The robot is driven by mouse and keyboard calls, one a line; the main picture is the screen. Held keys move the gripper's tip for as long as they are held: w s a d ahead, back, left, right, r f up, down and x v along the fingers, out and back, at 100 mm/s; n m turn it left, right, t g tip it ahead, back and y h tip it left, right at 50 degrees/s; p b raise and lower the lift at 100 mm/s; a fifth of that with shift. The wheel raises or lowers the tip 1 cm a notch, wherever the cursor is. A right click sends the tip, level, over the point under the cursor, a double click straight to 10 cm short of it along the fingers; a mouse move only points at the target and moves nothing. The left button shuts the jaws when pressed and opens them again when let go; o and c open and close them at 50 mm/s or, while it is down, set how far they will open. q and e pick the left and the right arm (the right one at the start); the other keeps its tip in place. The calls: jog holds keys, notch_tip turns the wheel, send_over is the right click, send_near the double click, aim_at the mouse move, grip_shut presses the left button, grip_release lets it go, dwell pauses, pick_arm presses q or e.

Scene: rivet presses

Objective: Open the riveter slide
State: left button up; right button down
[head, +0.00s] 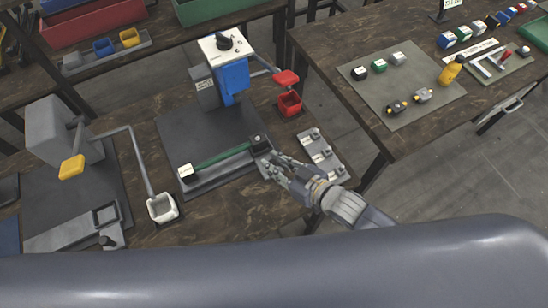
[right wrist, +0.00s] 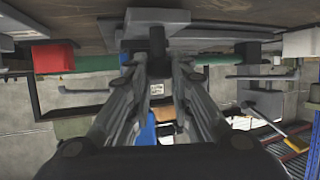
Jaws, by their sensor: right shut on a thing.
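The riveter (head: 228,68) has a white top and a blue body and stands on a dark base plate. My right gripper (head: 268,162) is at the slide's right end. In the right wrist view its fingers (right wrist: 158,62) are closed around a dark upright knob (right wrist: 157,40) on a grey block (right wrist: 158,18). The head view hides the knob behind the fingers. My left gripper is not in view.
A red bin (head: 289,103) and a grey plate (head: 318,152) with small fixtures lie right of the riveter. A second table (head: 420,130) holds small parts and a yellow bottle (head: 451,70).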

jog(key=shift+w+a+f, duration=0.1)
jog(key=shift+w, duration=0.15)
jog(key=c, duration=1.4)
grip_release()
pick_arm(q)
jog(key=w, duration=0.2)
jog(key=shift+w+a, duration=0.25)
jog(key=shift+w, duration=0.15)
pick_arm(e)
jog(key=v, duration=1.2)
